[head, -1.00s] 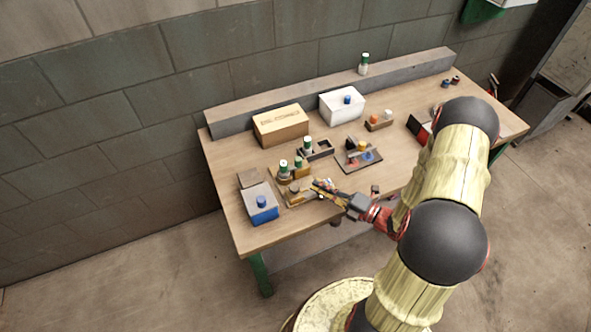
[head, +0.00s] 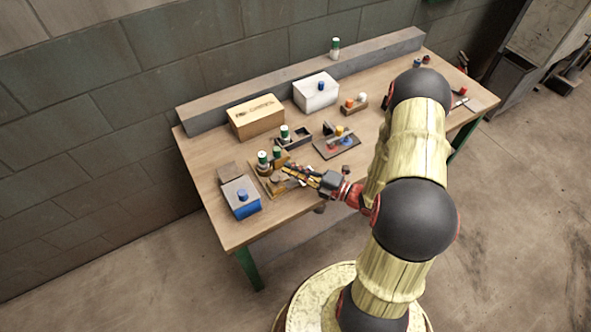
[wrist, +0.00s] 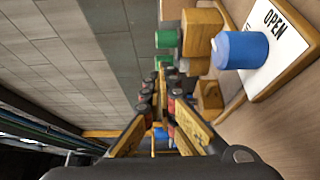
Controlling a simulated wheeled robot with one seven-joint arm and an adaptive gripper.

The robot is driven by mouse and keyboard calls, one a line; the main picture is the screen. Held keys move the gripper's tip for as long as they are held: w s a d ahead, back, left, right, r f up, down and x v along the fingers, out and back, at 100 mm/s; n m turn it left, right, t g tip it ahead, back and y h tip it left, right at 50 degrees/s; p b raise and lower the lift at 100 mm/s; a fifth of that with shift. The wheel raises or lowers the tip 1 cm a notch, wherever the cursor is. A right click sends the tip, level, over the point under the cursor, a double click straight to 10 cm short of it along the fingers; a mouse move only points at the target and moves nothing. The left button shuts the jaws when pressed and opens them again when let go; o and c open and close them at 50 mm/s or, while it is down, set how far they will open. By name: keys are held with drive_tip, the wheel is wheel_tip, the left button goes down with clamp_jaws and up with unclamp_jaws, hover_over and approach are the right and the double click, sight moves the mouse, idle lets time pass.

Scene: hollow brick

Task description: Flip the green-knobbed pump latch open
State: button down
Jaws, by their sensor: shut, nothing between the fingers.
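Two green-capped knobs (head: 263,158) stand on a wooden base (head: 262,186) at the left part of the bench; I take this for the pump latch. In the wrist view a green knob (wrist: 166,38) sits beside a yellow wooden block (wrist: 202,30), just beyond my fingertips. My gripper (head: 284,170) is low over the right side of the base. Its fingers are shut and empty, and they also show in the wrist view (wrist: 160,76). Whether the fingertips touch the latch I cannot tell. The fingers hide part of the base.
A blue box with a blue knob (head: 242,195) stands left of the base. A cardboard box (head: 257,117) and a white box (head: 316,92) stand behind. A blue cylinder (wrist: 240,50) and a card reading OPEN (wrist: 285,50) are close right in the wrist view.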

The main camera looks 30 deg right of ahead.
sight(275, 152)
drive_tip(key=b+x, duration=0.1)
drive_tip(key=x, duration=0.5)
drive_tip(key=shift+w+a+b, duration=0.15)
drive_tip(key=shift+w+b, duration=0.1)
drive_tip(key=shift+b, duration=0.1)
drive_tip(key=shift+w+d+r+p, duration=0.15)
drive_tip(key=shift+d+p, duration=0.75)
drive_tip(key=shift+d, duration=0.65)
